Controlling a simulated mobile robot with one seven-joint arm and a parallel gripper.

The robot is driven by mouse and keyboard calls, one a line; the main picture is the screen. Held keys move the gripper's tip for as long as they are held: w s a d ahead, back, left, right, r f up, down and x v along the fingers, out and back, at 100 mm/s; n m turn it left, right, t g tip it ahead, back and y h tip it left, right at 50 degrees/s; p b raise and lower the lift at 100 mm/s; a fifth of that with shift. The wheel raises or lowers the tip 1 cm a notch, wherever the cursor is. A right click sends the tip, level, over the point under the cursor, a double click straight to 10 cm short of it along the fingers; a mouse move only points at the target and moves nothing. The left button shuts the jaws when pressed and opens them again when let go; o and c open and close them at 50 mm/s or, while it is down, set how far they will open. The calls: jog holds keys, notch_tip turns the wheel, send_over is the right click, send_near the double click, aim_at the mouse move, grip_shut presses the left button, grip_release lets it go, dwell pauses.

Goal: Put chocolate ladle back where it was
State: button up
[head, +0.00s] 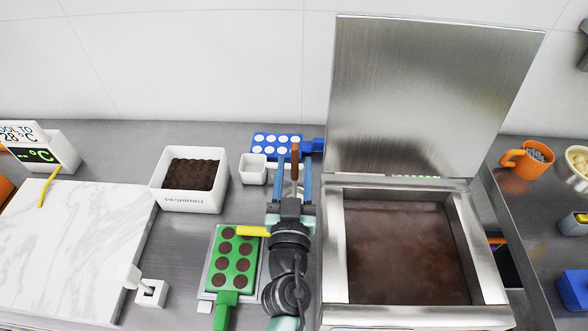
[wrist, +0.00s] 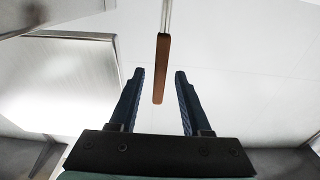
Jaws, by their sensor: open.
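The ladle's brown handle (head: 295,158) stands upright in the head view, in front of the wall and left of the open metal lid. In the wrist view the handle (wrist: 161,60) has a thin metal rod at its upper end. My gripper (head: 294,163) is open. Its two blue fingers, also in the wrist view (wrist: 160,74), lie on either side of the handle's lower end with visible gaps. I cannot tell how deep the handle sits between them. The ladle's bowl is not visible. The chocolate tank (head: 334,240) holds brown chocolate, with its lid (head: 430,90) raised.
A green mould (head: 223,286) with brown rounds lies left of my arm. A blue mould (head: 259,154) and small white cup (head: 253,170) stand behind. A white box (head: 188,199) of dark chocolate and a marble board (head: 70,250) are left. An orange mug (head: 514,158) stands right.

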jog(key=shift+r, duration=0.15)
jog(key=s+b, duration=0.3)
jog(key=s, duration=0.9)
jog(key=shift+a+f, duration=0.2)
jog(key=shift+f, duration=0.2)
jog(key=w+d+r+m+t+h, duration=0.1)
jog(key=w+d+r+t+h, duration=0.1)
jog(key=r, duration=1.2)
jog(key=w+d+r+m+t+h, duration=0.1)
jog(key=w+d+r+m+t, duration=0.15)
jog(key=r, duration=1.15)
jog(key=s+a+r+n+t+y, duration=0.1)
jog(key=s+r+n+t, duration=0.1)
jog(key=r, duration=0.7)
jog(key=s+a+r+n+t+y, duration=0.2)
jog(key=s+r, duration=0.3)
jog(key=r, duration=0.4)
jog(key=shift+a+r+y, duration=0.2)
jog(key=shift+r+y, duration=0.1)
